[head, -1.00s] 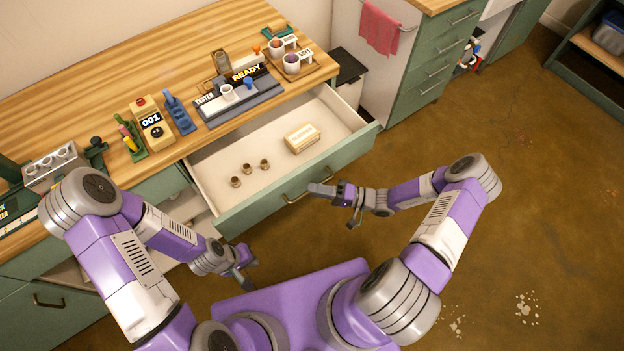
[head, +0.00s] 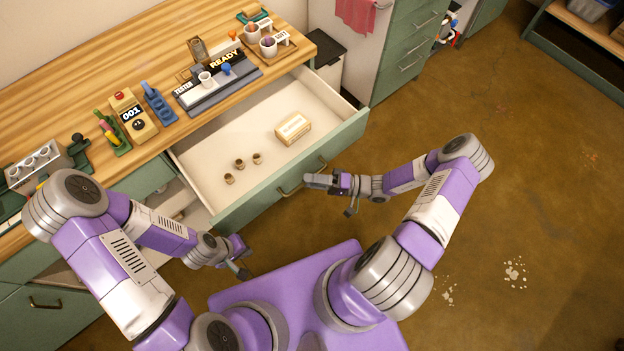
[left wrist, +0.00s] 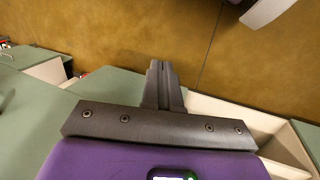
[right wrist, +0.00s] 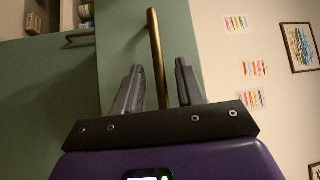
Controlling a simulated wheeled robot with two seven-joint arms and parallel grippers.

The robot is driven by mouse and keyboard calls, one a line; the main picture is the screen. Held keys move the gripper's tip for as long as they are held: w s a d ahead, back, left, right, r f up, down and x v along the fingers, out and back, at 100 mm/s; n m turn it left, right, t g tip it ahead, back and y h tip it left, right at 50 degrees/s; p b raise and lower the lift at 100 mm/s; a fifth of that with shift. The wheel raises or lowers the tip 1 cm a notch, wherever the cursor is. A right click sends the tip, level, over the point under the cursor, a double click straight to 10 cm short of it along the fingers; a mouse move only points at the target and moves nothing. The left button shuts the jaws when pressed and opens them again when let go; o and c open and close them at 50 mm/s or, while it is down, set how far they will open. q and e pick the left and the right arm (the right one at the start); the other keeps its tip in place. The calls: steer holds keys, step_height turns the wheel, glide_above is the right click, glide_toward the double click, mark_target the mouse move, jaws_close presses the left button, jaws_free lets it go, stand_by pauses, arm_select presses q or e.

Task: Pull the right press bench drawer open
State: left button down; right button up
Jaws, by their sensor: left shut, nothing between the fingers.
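The right press bench drawer (head: 340,150) stands open, its green front pulled well out from the bench and its cream inside showing. Its brass bar handle (head: 289,190) is on the front and also shows in the right wrist view (right wrist: 156,50). My right gripper (head: 308,181) is at the handle. In the right wrist view its two fingers (right wrist: 158,85) stand apart on either side of the bar, with a gap visible on each side.
Inside the drawer lie a labelled box (head: 293,127) and three small brown cups (head: 239,164). The wooden bench top (head: 90,100) holds a tester (head: 215,85), a yellow device (head: 133,115) and cups. Open brown floor (head: 540,200) lies to the right.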

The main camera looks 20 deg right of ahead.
steer(key=v, duration=0.7)
steer(key=shift+s+d, duration=0.2)
steer(key=shift+d, duration=0.1)
stand_by(0.5)
